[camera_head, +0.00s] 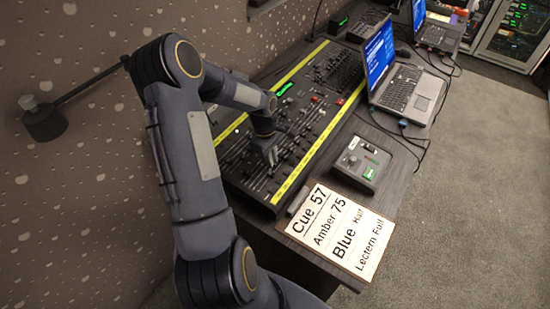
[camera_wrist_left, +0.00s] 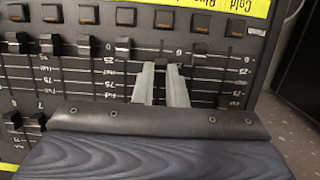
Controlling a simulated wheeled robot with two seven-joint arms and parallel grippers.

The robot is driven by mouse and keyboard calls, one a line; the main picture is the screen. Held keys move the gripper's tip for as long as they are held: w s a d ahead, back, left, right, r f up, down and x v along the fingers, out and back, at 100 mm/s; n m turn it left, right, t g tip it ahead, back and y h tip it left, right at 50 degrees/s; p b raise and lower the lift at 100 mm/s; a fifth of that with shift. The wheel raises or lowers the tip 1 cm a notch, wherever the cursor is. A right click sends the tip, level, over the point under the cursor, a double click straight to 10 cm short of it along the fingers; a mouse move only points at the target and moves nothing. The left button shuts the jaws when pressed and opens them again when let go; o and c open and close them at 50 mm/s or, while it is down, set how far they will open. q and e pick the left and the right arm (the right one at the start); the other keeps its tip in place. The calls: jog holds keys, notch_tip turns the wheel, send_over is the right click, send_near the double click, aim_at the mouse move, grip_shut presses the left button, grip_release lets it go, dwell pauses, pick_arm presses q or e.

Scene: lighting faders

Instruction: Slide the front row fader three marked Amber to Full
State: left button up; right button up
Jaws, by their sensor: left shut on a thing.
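The lighting desk (camera_head: 285,125) is a long black console with rows of faders and yellow label strips. My left gripper (camera_head: 271,158) reaches down onto its near part. In the left wrist view the left gripper (camera_wrist_left: 162,68) has its two pale fingers closed on a dark fader cap, mostly hidden between the fingertips. Other black fader caps (camera_wrist_left: 123,44) stand in a row to its left, near the 0 end. Scale marks show 0, 25, 75 and Full. The yellow label strip (camera_wrist_left: 225,5) is cut off, so I cannot read which label belongs to the held fader. My right gripper is not in view.
A cue sign (camera_head: 338,232) lies at the desk's near end. A small black control box (camera_head: 362,164) and a laptop (camera_head: 400,85) stand right of the console. The patterned wall (camera_head: 60,200) is on the left. Carpet floor lies open on the right.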

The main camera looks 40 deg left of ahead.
pick_arm(q)
jog(key=shift+s+a+r, duration=0.1)
jog(key=shift+a, duration=0.95)
jog(key=shift+s+a+r, duration=0.1)
jog(key=shift+a, duration=0.9)
jog(key=o, duration=0.4)
jog(key=shift+r+p, duration=0.1)
jog(key=shift+p, duration=0.25)
jog(key=shift+r+p, duration=0.7)
jog(key=shift+r, duration=0.5)
jog(key=r, duration=0.5)
jog(key=a+r+b, duration=0.1)
jog(key=r, duration=0.1)
jog(key=shift+a+r, duration=0.1)
jog(key=shift+r, duration=0.2)
